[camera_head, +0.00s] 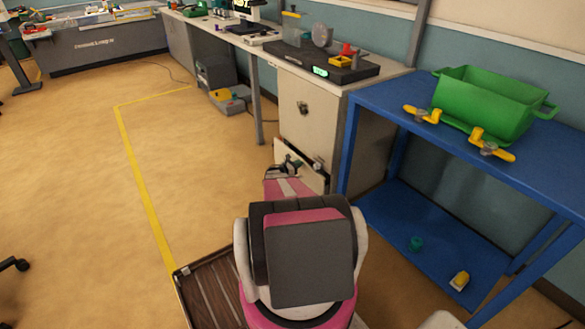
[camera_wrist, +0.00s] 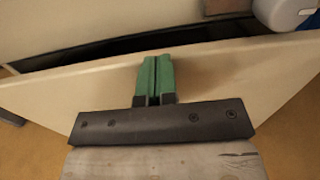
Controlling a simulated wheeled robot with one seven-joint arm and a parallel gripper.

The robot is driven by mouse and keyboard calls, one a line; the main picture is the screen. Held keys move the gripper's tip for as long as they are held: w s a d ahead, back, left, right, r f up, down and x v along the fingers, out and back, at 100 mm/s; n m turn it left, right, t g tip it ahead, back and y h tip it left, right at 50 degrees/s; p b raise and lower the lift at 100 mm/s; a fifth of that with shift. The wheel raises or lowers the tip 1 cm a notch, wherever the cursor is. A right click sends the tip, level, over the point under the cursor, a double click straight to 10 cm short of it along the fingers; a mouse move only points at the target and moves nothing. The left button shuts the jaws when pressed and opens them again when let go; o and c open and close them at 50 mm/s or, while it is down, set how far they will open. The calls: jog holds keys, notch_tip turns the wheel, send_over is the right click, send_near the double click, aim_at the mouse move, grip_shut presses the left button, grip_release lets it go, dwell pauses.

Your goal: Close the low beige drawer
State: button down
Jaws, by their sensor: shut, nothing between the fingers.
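The low beige drawer (camera_head: 314,178) is at the bottom of the beige cabinet (camera_head: 311,125), partly hidden behind my arm in the head view. In the wrist view its front panel (camera_wrist: 225,75) spans the picture at a tilt, with a dark gap behind its top edge, so it stands partly open. My gripper (camera_wrist: 157,65) has its green fingers pressed together with nothing between them. The fingertips overlap the drawer's front near its top edge; I cannot tell whether they touch it. In the head view my gripper (camera_head: 289,164) is at the drawer's front.
A blue table (camera_head: 391,96) with a green bin (camera_head: 490,101) and yellow-handled clamps stands close on the right. Open floor (camera_head: 75,170) with a yellow line is on the left. A grey box (camera_head: 216,77) stands under the bench.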

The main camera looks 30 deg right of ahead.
jog(key=shift+d, duration=0.4)
